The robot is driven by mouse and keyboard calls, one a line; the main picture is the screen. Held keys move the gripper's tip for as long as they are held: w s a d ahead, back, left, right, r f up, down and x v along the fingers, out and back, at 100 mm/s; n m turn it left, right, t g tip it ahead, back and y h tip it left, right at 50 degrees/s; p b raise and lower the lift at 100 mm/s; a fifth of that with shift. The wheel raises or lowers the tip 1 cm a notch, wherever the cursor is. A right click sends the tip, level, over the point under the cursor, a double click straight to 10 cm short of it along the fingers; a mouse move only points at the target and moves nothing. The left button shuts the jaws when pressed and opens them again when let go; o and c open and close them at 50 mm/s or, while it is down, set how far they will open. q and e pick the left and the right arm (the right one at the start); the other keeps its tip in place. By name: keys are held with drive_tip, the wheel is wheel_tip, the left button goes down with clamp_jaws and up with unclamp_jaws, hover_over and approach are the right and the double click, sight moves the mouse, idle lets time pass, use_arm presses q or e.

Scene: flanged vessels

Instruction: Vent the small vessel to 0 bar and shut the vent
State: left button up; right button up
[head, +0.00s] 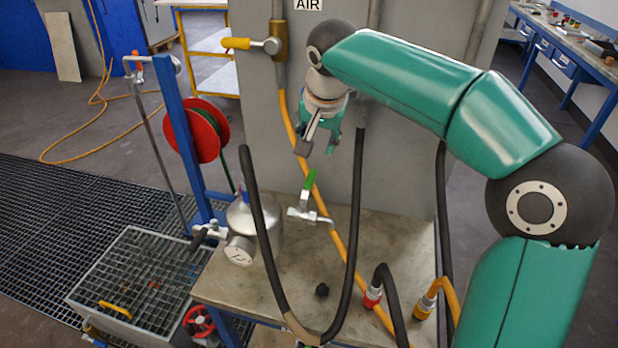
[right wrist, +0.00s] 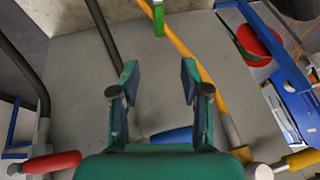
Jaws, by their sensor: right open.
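The small metal vessel (head: 268,222) stands on the bench in the head view, with a round gauge (head: 239,250) on its front. The gauge reading is too small to tell. To its right a valve with a green lever (head: 310,180) points up. My right gripper (head: 320,143) is above that lever, apart from it, fingers pointing down. In the right wrist view the right gripper (right wrist: 158,80) is open and empty, and the green lever (right wrist: 160,18) shows beyond the fingertips. A dark-handled fitting (head: 198,237) sits left of the vessel. My left gripper is out of view.
Black hoses (head: 262,225) and a yellow hose (head: 340,243) cross the bench (head: 225,284). A yellow-handled valve (head: 250,44) is on the grey panel. A red hose reel (head: 196,130) and a grating box (head: 140,275) stand left.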

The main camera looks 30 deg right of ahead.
sight(311, 176)
drive_tip(key=p+x, duration=0.1)
drive_tip(key=x, duration=1.4)
drive_tip(key=shift+d+f, duration=0.2)
drive_tip(key=shift+f, duration=0.2)
clamp_jaws()
